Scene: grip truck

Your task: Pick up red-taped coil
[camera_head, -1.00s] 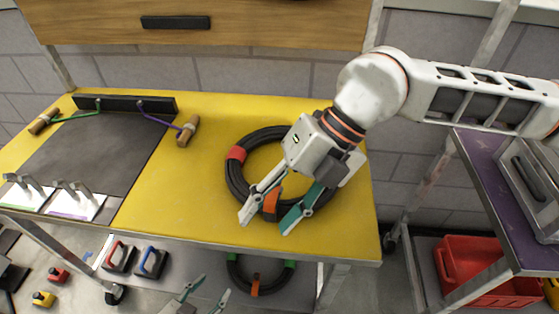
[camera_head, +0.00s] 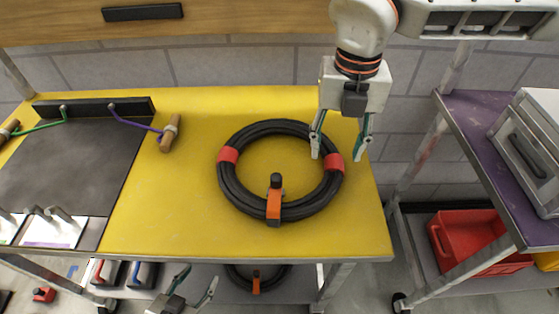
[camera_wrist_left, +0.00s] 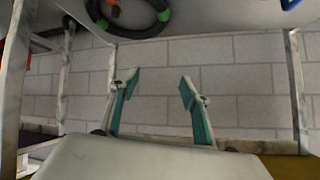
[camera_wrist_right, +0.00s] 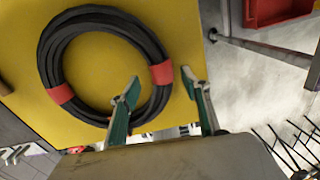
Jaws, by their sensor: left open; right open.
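The black coil with red tape (camera_head: 247,193) lies flat on the yellow tabletop. It has a red tape band on its left and one on its right, and an orange clip with a black knob (camera_head: 275,198) at its near edge. My right gripper (camera_head: 340,152) is open, pointing down above the coil's right red band. The right wrist view shows the coil (camera_wrist_right: 47,65) with its right band (camera_wrist_right: 161,73) between and beyond the open fingers (camera_wrist_right: 160,85). My left gripper (camera_head: 196,287) is open and empty, low in front of the table. It also shows in the left wrist view (camera_wrist_left: 155,88).
A second coil (camera_head: 240,277) with an orange clip lies on the lower shelf; green tape shows on a coil (camera_wrist_left: 163,15) in the left wrist view. A dark mat (camera_head: 80,165) with hooks covers the table's left. A purple-topped cart (camera_head: 470,130) and red bin (camera_head: 470,238) stand right.

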